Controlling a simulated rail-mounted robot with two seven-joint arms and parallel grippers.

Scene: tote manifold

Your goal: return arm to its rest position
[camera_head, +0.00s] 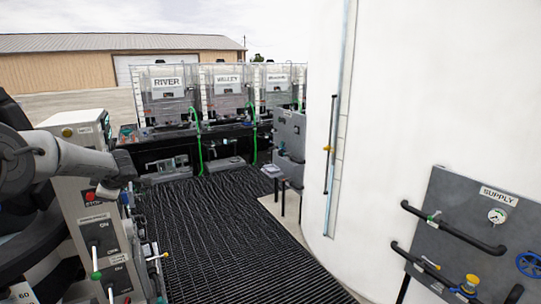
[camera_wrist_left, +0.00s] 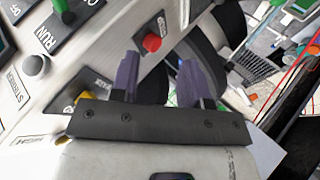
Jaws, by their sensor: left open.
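My left arm (camera_head: 50,160) comes in from the left, with its gripper (camera_head: 126,168) beside the upper part of a pale control cabinet (camera_head: 68,183). In the left wrist view, my left gripper (camera_wrist_left: 159,62) shows two dark purple fingers standing apart with nothing between them. A red button (camera_wrist_left: 152,43) on the panel shows just beyond the fingers; I cannot tell whether they touch the panel. My right gripper is in neither view.
The cabinet has levers with a green knob (camera_head: 97,275) and a white knob. A dark grated walkway (camera_head: 215,225) runs back to labelled clear tanks (camera_head: 166,95). A white tank wall (camera_head: 400,90) and a grey SUPPLY panel (camera_head: 470,225) stand at right.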

